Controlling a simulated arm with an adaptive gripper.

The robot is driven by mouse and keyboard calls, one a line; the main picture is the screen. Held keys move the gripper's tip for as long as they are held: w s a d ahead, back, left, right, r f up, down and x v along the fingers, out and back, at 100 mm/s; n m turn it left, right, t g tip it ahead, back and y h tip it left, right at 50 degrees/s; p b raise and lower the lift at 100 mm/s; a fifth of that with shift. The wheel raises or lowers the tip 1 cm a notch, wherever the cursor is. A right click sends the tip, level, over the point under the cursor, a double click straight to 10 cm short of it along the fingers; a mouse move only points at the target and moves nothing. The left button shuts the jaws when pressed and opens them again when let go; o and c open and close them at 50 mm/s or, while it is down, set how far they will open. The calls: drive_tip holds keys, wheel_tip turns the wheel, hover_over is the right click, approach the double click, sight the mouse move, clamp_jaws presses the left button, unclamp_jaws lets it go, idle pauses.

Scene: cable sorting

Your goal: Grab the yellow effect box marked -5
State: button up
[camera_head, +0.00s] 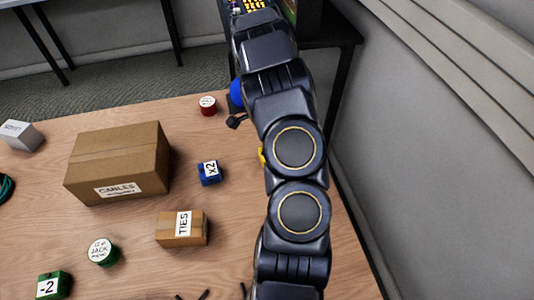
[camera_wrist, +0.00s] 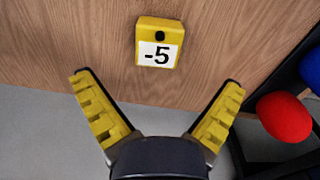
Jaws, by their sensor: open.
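The yellow effect box (camera_wrist: 157,43) marked -5 lies on the wooden table in the wrist view, label up, near the top middle. In the head view only a small yellow edge (camera_head: 262,156) shows beside my arm, likely the same box; the rest is hidden. My gripper (camera_wrist: 158,82) is open, with its yellow ribbed fingers spread wide and nothing between them. The box is ahead of the fingertips, about midway between them, and apart from both. I cannot make out my gripper in the head view.
A blue x2 box (camera_head: 209,173), TIES box (camera_head: 182,228), CABLES carton (camera_head: 118,163), green JACK tin (camera_head: 104,252), green -2 box (camera_head: 53,286) and red tin (camera_head: 208,105) stand left of my arm. A red ball (camera_wrist: 284,116) is right of my gripper. A wall is at right.

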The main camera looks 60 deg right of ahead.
drive_tip(key=shift+s+d+f, duration=0.15)
drive_tip(key=shift+d+f, duration=0.1)
drive_tip(key=shift+f, duration=0.2)
drive_tip(key=f, duration=0.7)
drive_tip(key=shift+s+a+f, duration=0.1)
drive_tip(key=shift+a+f, duration=0.1)
drive_tip(key=shift+f, duration=0.05)
drive_tip(key=c, duration=1.2)
